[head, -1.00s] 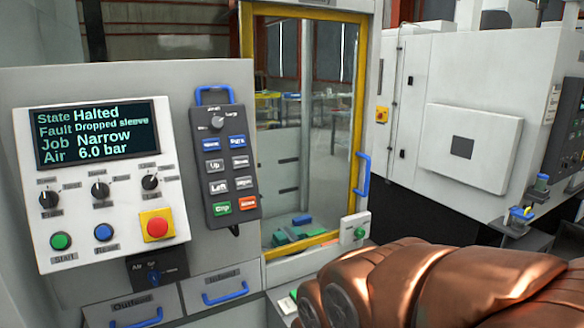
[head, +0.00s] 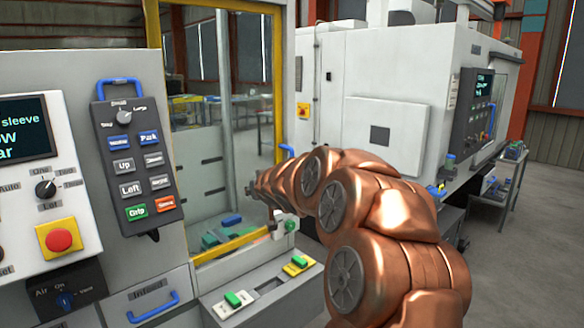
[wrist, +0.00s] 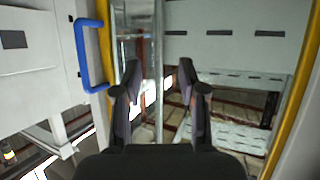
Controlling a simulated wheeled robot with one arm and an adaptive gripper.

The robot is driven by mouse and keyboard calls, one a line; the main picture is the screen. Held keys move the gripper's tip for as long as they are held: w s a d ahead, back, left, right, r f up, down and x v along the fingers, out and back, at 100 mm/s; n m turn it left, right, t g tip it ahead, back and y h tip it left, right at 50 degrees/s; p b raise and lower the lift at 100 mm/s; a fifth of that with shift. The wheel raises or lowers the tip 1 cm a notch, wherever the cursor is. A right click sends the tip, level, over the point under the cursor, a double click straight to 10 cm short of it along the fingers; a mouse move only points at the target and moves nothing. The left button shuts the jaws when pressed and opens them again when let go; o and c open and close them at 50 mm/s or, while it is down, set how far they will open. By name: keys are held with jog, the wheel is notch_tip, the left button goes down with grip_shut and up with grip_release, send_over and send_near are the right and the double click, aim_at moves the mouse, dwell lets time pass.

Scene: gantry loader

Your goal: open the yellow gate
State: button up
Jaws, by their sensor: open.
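The yellow gate (head: 277,85) is a tall yellow frame around a clear pane. It looks shut. Its blue handle (head: 287,150) shows on its right side, partly hidden behind my arm. In the wrist view the blue handle (wrist: 82,52) is left of my gripper (wrist: 158,80), beside a yellow frame strip (wrist: 104,45). My gripper is open, with nothing between its fingers, and faces the pane. In the head view my gripper is small and dark in front of the lower right of the gate, partly hidden by my arm.
A control panel (head: 30,175) and a hanging pendant (head: 133,165) stand left of the gate. Below it is a ledge with green buttons (head: 234,298). A white machine (head: 380,95) stands to the right. Open floor (head: 530,240) lies at the far right. Green and blue pieces (head: 231,220) lie behind the pane.

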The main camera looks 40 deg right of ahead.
jog(key=d+r+n+t+y+b, duration=0.15)
jog(key=d+t, duration=0.35)
jog(key=d, duration=1.3)
jog(key=shift+p+x, duration=1)
jog(key=shift+x, duration=2.65)
jog(key=shift+d+r, duration=0.1)
grip_shut()
